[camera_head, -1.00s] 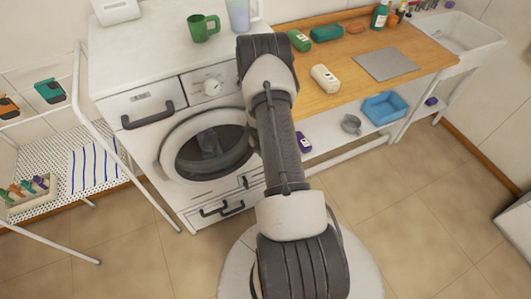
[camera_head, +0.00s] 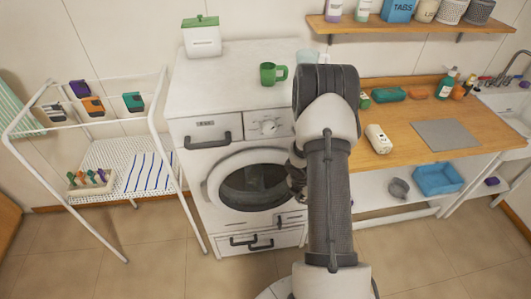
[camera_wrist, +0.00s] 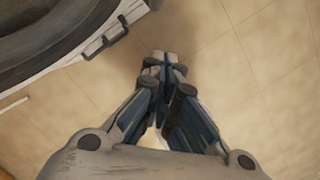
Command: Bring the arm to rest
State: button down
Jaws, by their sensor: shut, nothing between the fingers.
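My arm rises through the middle of the head view in front of the washing machine (camera_head: 222,212) and the wooden counter (camera_head: 400,150). My gripper (camera_wrist: 165,62) shows in the wrist view with its fingers shut and nothing between them. It hangs over the tiled floor, with the washing machine's front (camera_wrist: 60,40) at the upper left. In the head view the gripper is mostly hidden behind my arm; only a dark part shows beside the machine's round door.
A green mug (camera_head: 270,74) and a white canister (camera_head: 202,38) stand on the washing machine. A white cart (camera_head: 120,165) with colored items stands at left. A blue basin (camera_head: 438,180) sits below. Floor is open in front.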

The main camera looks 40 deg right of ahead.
jog(key=a+r+m+t+h+b, duration=0.15)
jog(key=a+r+m, duration=0.25)
jog(key=r, duration=0.4)
jog(key=w+a+r+m+b, duration=0.1)
jog(key=a+r+m+b, duration=0.2)
jog(key=r, duration=0.4)
jog(key=a+r+m+b, duration=0.1)
jog(key=a+r+m, duration=0.3)
jog(key=r, duration=0.4)
jog(key=s+a+r+m+t+y+b, duration=0.1)
jog(key=s+a+r+m+y+b, duration=0.1)
jog(key=s+a+m, duration=0.3)
jog(key=s+a+r+m+t+y+b, duration=0.1)
jog(key=s+a+m, duration=0.4)
jog(key=s+a, duration=0.6)
jog(key=a+r+y+b, duration=0.1)
jog(key=a+r+b, duration=0.1)
jog(key=a, duration=0.2)
jog(key=shift+s+a+r, duration=0.3)
